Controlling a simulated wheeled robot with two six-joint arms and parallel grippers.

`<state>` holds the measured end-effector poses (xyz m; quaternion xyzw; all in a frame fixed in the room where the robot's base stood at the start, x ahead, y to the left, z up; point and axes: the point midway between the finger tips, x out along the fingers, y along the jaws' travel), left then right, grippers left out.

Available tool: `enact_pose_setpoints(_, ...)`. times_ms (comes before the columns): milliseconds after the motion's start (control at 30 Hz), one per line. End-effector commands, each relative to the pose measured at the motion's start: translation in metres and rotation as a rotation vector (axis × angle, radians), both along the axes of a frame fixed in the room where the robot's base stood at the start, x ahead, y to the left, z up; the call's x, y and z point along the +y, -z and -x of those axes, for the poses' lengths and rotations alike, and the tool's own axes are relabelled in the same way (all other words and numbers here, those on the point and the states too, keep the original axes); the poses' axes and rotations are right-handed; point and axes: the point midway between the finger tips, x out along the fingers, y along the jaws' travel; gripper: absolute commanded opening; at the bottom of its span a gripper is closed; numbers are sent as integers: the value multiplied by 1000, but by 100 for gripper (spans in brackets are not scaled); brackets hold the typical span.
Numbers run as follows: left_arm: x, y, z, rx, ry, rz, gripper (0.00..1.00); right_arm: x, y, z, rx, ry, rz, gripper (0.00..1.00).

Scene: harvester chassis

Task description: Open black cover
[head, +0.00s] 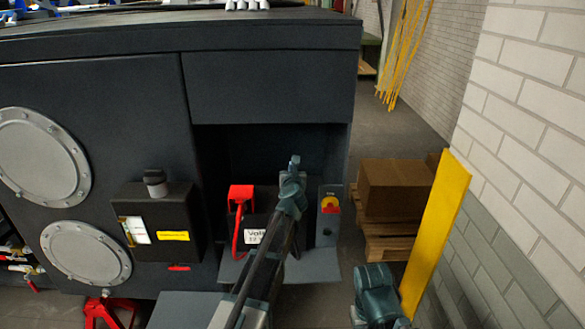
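Several dark parts could be the black cover, and I cannot tell which is meant. A flat dark panel (268,88) sits above a recess in the dark chassis (100,85). Inside the recess, a black box with a white "Volt" label (254,237) stands beside a red clamp-like part (239,205). My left arm reaches up from the bottom across the recess. Its gripper (294,163) is in front of the dark opening, below the panel, and looks narrow; its finger gap is not clear. My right arm shows at the bottom right, with its fingertips not visible.
A grey plate with a red and yellow switch (329,204) is right of my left gripper. A ledge (315,267) juts out below. A cardboard box (394,187) on a pallet, a yellow post (436,230) and a brick wall (535,130) bound the right side.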

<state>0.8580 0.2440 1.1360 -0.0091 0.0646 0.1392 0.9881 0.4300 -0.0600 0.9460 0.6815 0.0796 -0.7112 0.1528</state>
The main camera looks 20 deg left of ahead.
Motion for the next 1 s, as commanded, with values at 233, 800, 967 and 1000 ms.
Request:
enact_pose_setpoints(233,-1,0,5,0,0,0,0,0,0,0,0,0,0,50)
enact_pose_setpoints(800,-18,-45,82,2,-1,1,0,0,-45,0,0,0,0,50)
enact_pose_setpoints(967,-23,-62,101,0,-1,2,0,0,-62,0,0,-1,0,50)
enact_pose_setpoints(1000,-24,-64,103,1,-2,1,0,0,-64,0,0,-1,0,50)
